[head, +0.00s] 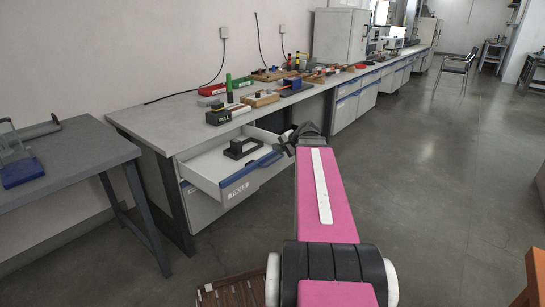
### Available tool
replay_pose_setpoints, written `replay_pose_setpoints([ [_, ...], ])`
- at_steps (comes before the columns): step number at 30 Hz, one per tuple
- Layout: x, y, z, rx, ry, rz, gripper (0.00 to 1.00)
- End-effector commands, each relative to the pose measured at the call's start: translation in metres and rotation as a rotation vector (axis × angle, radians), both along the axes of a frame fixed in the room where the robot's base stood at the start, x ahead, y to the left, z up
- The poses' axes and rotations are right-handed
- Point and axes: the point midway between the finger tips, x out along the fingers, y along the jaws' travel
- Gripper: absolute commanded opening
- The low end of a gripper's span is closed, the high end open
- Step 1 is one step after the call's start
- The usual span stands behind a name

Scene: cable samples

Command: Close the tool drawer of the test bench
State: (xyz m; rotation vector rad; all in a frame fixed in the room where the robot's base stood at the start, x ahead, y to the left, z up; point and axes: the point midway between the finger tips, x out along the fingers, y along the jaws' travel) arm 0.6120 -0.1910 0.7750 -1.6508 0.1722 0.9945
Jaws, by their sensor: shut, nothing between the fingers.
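The tool drawer (206,177) of the test bench (165,120) stands pulled out, with a white front labelled "TOOLS" and a blue handle strip (250,170) along its top edge. A dark block-shaped object (241,149) lies inside it. My gripper (284,146) is at the right end of the drawer front, close to the blue strip. It looks shut and empty, though it is small and dark here. I cannot tell whether it touches the drawer. My pink arm hides the floor and part of the cabinet behind it.
Several tools and samples, including a green cylinder (229,88), stand on the bench top. A grey table (70,150) is at the left. A brown slatted item (235,290) lies on the floor at the front.

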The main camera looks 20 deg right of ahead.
Motion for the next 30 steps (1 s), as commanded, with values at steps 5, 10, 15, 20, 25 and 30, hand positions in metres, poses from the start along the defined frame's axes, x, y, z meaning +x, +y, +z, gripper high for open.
replay_pose_setpoints([
  [5,0.016,0.009,-0.017,-0.001,0.002,0.003,0.0],
  [10,0.035,0.02,-0.037,-0.002,0.003,0.003,0.0],
  [15,0.05,0.03,-0.054,-0.002,0.002,0.004,0.0],
  [20,0.058,0.035,-0.063,-0.003,0.002,0.003,0.0],
  [25,0.06,0.037,-0.066,-0.003,0.002,0.003,0.0],
  [30,0.06,0.037,-0.066,-0.003,0.002,0.003,0.0],
])
